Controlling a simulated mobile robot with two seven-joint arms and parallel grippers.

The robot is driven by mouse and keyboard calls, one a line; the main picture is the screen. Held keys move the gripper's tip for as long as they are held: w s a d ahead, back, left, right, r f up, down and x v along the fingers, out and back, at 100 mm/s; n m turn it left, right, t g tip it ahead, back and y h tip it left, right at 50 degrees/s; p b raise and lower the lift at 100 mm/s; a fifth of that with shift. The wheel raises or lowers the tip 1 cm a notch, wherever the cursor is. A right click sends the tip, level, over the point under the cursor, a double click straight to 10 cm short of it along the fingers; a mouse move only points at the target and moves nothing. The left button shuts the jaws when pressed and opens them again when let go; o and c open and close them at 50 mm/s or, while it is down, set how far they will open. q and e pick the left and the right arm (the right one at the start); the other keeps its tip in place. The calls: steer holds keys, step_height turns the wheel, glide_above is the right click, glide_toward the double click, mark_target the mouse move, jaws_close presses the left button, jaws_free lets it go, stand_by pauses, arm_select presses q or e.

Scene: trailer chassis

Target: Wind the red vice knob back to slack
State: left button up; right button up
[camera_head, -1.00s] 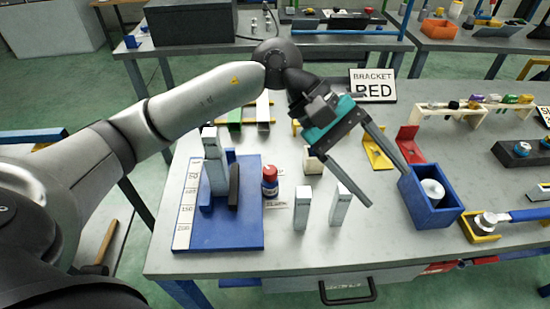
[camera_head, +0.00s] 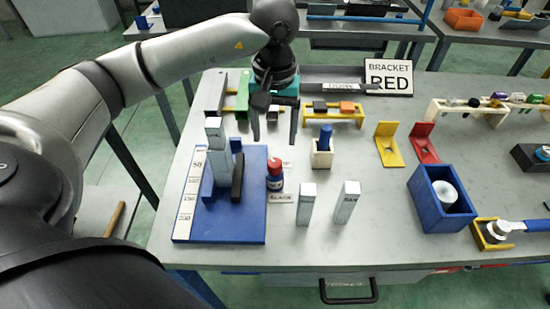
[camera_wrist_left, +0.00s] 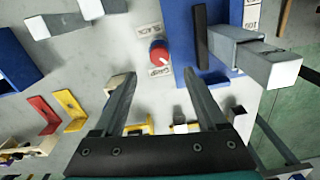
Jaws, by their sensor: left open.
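The red vice knob (camera_head: 275,167), with a blue lower part, stands at the right edge of the blue vice board (camera_head: 240,232). In the left wrist view the knob (camera_wrist_left: 158,52) shows a white mark on its top, and small labels lie beside it. My left gripper (camera_head: 274,138) points down behind the knob, open and empty. In the left wrist view the gripper (camera_wrist_left: 160,76) has its fingertips spread, with the knob ahead between them, apart from both. A grey block (camera_head: 216,155) stands upright on the board beside a dark jaw (camera_head: 238,178). My right gripper is not in view.
Two grey blocks (camera_head: 306,203) (camera_head: 346,202) stand in front, right of the knob. A cream holder (camera_head: 322,158) with a blue peg is close behind to the right. A blue box (camera_head: 436,214) stands further right. The table front is mostly clear.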

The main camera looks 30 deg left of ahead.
mark_target(275, 163)
arm_select(q)
step_height(275, 163, down, 9)
steer(key=shift+r, duration=0.15)
jaws_close()
stand_by(0.7)
